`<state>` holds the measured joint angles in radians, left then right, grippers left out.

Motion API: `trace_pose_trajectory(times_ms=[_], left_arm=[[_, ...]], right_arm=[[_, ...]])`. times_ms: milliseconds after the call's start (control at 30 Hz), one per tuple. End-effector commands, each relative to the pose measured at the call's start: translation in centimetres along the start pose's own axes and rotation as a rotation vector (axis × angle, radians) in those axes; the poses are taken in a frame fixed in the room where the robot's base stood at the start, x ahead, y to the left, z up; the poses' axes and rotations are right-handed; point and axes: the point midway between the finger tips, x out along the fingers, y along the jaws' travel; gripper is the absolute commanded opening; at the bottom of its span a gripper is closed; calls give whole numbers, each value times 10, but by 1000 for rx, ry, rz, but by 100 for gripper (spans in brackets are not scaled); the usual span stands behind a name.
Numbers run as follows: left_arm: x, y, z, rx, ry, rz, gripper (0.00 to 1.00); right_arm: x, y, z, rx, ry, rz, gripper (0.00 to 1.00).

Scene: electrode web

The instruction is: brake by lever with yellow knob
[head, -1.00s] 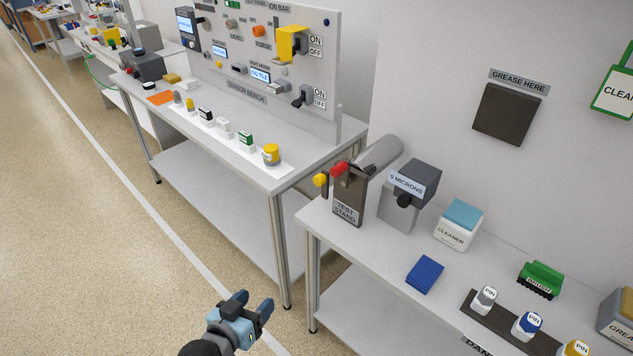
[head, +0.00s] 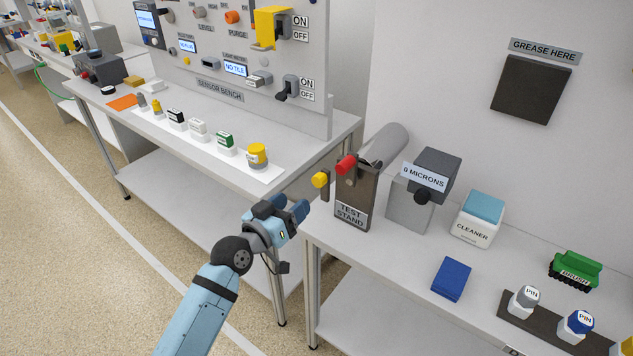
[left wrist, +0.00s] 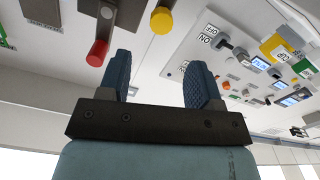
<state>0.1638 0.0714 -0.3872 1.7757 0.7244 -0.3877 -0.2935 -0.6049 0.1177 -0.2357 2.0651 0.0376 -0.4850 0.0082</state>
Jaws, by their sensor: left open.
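The lever with the yellow knob (head: 320,180) is on the left side of the dark test stand (head: 352,203). A lever with a red knob (head: 346,165) is beside it, and a grey cylinder (head: 384,146) is behind. My left gripper (head: 297,207) is open and empty, below and to the left of the yellow knob and apart from it. In the left wrist view the yellow knob (left wrist: 162,20) shows beyond the gap between my fingers (left wrist: 163,80), and the red knob (left wrist: 97,53) is near the left finger. My right gripper is not in view.
A gauge reading "0 MICRONS" (head: 424,178), a cleaner tub (head: 478,218), a blue block (head: 451,279) and a green brush (head: 574,270) share the stand's table. The sensor bench (head: 220,91) is at the left. A gap separates the two tables.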

Motion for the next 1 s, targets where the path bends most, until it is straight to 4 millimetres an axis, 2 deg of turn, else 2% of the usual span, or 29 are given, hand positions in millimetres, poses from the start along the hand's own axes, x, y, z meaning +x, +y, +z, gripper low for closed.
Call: trace_pose_trajectory(times_ms=[33,200,433,600,900,1000], left_arm=[[12,0,-1,-2,1,1,58],[49,0,0,-3,0,1,58],[85,0,0,0,0,-1,58],[96,0,0,-1,0,-1,58],[98,0,0,0,0,-1,58],[98,0,0,0,0,-1,35]], right_arm=[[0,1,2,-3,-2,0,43],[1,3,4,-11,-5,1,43],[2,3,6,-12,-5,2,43],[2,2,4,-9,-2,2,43],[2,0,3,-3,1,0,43],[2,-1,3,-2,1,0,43]])
